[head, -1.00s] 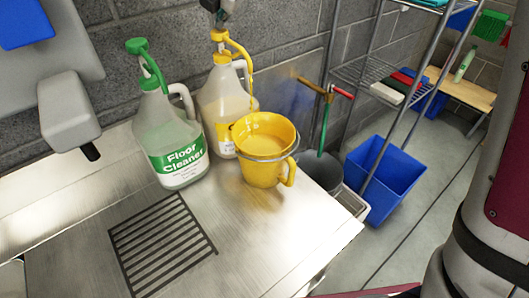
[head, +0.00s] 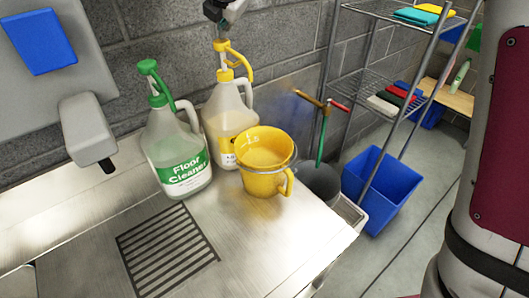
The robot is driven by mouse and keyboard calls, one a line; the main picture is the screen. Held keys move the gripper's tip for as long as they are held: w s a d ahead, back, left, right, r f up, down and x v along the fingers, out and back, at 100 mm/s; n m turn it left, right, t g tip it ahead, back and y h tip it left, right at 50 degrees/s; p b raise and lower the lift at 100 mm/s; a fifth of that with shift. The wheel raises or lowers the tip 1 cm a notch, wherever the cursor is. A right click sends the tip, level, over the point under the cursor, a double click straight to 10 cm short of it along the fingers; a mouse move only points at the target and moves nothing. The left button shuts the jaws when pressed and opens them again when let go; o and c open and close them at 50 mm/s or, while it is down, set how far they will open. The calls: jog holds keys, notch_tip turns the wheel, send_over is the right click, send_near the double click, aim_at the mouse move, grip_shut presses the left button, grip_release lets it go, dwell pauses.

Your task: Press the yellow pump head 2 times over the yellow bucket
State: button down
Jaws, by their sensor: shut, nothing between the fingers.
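The yellow pump head (head: 222,46) tops a translucent white jug (head: 222,112) at the back of the steel counter, against the wall. Its yellow spout tube curves to the right and down towards the yellow bucket (head: 262,180). The bucket stands upright on the counter, in front and to the right of the jug, with its handle to the right. My gripper (head: 221,27) is shut and empty at the top edge of the head view, right above the pump head. I cannot tell whether its tips touch the pump head. Most of my gripper is cut off by the frame.
A floor cleaner jug (head: 175,150) with a green pump (head: 152,80) stands left of the yellow-pump jug. A drain grate (head: 167,250) lies in the counter (head: 255,240). A wire shelf, a blue bin (head: 382,190) and a grey bucket (head: 320,182) stand to the right.

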notch_tip(320, 180, up, 3)
jog(key=shift+s+f+p, duration=0.1)
jog(key=shift+f+p, duration=0.05)
jog(key=shift+p, duration=0.9)
jog(key=shift+r+p, duration=1)
jog(key=shift+r, duration=0.7)
